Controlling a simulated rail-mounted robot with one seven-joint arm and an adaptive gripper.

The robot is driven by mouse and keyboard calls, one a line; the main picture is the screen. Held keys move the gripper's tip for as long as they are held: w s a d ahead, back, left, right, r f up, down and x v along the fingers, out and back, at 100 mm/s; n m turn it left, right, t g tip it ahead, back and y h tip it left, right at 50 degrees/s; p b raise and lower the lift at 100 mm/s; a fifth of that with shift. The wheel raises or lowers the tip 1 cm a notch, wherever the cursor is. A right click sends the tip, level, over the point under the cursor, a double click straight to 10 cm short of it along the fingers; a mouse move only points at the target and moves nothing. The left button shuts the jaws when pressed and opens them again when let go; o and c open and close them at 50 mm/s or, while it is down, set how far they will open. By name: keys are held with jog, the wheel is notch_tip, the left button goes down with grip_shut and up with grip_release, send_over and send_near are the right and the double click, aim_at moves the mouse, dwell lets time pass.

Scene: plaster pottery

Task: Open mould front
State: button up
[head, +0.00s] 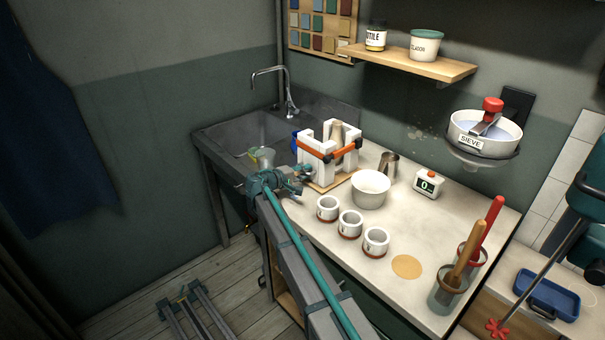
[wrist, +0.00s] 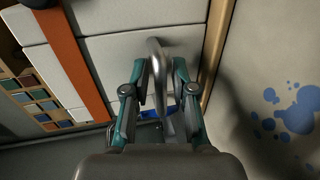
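The mould (head: 310,161) is a set of white plaster blocks with an orange strap (head: 343,152) around it, standing on a wooden board on the worktop. In the wrist view, its white front face (wrist: 110,18) fills the upper part, with the orange strap (wrist: 68,45) at left. A curved metal handle (wrist: 156,52) stands out from that face. My gripper (wrist: 159,66) is open, with one finger on each side of the handle and visible gaps between. In the head view, my gripper (head: 296,180) is close to the mould's front, and my arm hides part of the worktop edge.
A white bowl (head: 370,190) and a metal jug (head: 388,164) stand right of the mould. Several small cups (head: 351,222) stand in front. The sink (head: 245,137) is behind left. Blue spots (wrist: 297,110) mark a pale surface beside the board edge.

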jog(key=shift+o, duration=0.3)
jog(key=v, duration=1.1)
jog(key=shift+s+a+r, duration=0.1)
jog(key=shift+s+a, duration=0.05)
jog(key=shift+s, duration=0.05)
jog(key=shift+s+a, duration=0.15)
jog(key=shift+a, duration=0.05)
